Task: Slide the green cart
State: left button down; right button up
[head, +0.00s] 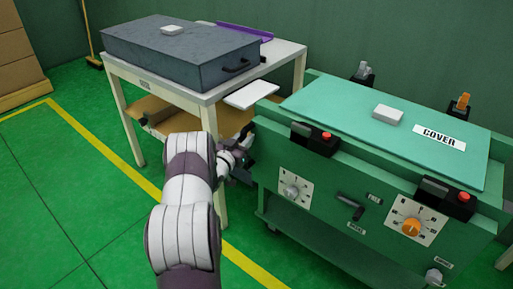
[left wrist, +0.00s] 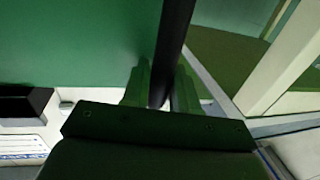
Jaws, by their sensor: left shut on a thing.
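The green cart (head: 330,180) stands at the right in the head view, with a flat top marked COVER, knobs on its front and wheels below. My left gripper (head: 246,152) is at the cart's left end, beside the white table. In the left wrist view, the fingers of my left gripper (left wrist: 160,92) are shut on a dark upright bar (left wrist: 175,38), which looks like the cart's handle. The cart's green side (left wrist: 80,45) fills the left of that view. The grip is partly hidden in the head view. My right gripper is not in view.
The white table (head: 209,97) stands close to the cart's left end, carrying a dark grey case (head: 170,58) and a purple tray (head: 245,31). A white flap (head: 251,94) juts toward the cart. Green floor (head: 60,190) with yellow lines is clear at the left.

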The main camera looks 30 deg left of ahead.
pick_arm(q)
jog(key=shift+a+r, duration=0.15)
jog(key=shift+a, duration=0.85)
jog(key=c, duration=1.2)
grip_release()
jog(key=shift+o, duration=0.8)
jog(key=shift+a, duration=0.2)
jog(key=s+d+p, duration=0.1)
jog(key=s+p, duration=0.2)
jog(key=s, duration=0.9)
jog(key=shift+s+d, duration=0.3)
jog(key=shift+d, duration=0.05)
